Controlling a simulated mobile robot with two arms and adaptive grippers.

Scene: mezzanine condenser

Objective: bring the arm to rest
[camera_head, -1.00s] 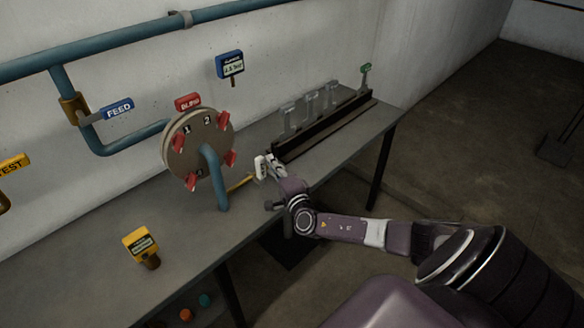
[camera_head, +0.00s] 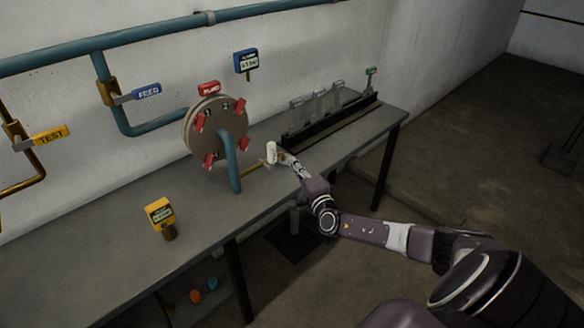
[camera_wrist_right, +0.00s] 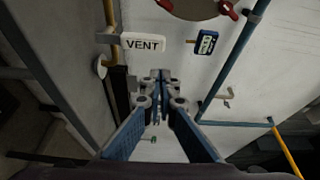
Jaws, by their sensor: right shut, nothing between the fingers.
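My right arm comes in from the lower right in the head view and reaches over the bench's front edge. Its gripper (camera_head: 283,158) is beside a small white tag (camera_head: 271,152) near the round flange. In the right wrist view the gripper (camera_wrist_right: 158,78) is shut, with nothing between its fingers. The white tag there reads VENT (camera_wrist_right: 142,43) and lies just beyond the fingertips, slightly to the left. The gripper appears apart from it, though the gap is hard to judge. My left gripper is not in view.
The bench (camera_head: 110,235) carries a flange (camera_head: 205,140) with red clamps, a yellow-topped gauge (camera_head: 160,215) and a dark rack (camera_head: 330,125). Blue pipe with a FEED tag (camera_head: 146,91) runs along the wall. A TEST tag (camera_head: 50,136) is at left. Open floor (camera_head: 470,140) lies right.

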